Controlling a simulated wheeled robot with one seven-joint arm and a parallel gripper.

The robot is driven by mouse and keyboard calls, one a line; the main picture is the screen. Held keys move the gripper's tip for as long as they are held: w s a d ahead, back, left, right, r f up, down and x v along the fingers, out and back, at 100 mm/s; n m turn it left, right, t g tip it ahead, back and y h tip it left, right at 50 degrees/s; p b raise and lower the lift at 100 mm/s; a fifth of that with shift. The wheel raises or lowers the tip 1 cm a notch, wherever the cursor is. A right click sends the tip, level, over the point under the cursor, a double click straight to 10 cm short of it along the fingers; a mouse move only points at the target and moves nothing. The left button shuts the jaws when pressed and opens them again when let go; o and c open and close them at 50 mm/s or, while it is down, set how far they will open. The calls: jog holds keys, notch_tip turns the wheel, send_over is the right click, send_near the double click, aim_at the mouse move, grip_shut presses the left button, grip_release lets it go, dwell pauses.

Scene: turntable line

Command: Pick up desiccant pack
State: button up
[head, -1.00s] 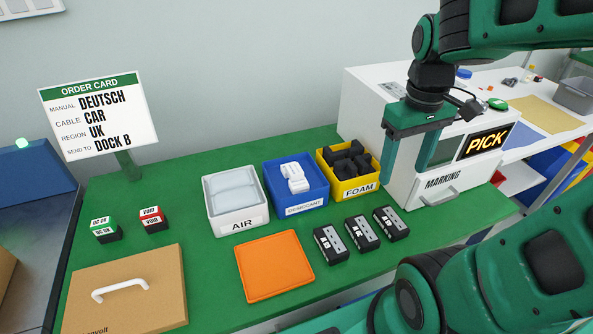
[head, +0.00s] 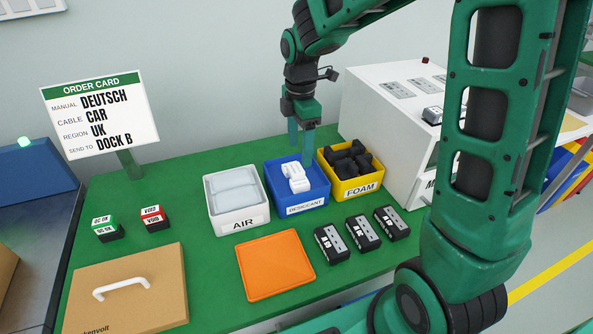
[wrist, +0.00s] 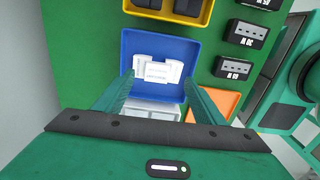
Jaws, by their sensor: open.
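Several white desiccant packs (head: 295,178) lie in a blue bin (head: 296,208) labelled DESICCANT, between the AIR bin and the FOAM bin. They also show in the wrist view (wrist: 157,72), lying flat and overlapping inside the blue bin (wrist: 130,42). My gripper (head: 301,152) is above the back of the blue bin, pointing down. In the wrist view its two green fingers (wrist: 161,84) are spread apart with nothing between them, one on each side of the packs. The fingers look apart from the packs.
A white AIR bin (head: 238,222) with air pillows stands left of the blue bin. A yellow FOAM bin (head: 359,187) stands right. In front are an orange tray (head: 275,267) and several black boxes (head: 363,230). A white marking machine (head: 385,120) stands at right.

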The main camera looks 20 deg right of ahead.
aim_at(299, 167)
jog(key=shift+w+d+f, duration=0.1)
jog(key=shift+w+f, duration=0.05)
jog(key=shift+f, duration=1.45)
jog(key=shift+w+d+f, duration=0.1)
jog(key=shift+w+f, duration=0.05)
jog(key=shift+f, duration=1.4)
jog(key=shift+a, duration=0.1)
jog(key=c, duration=1.1)
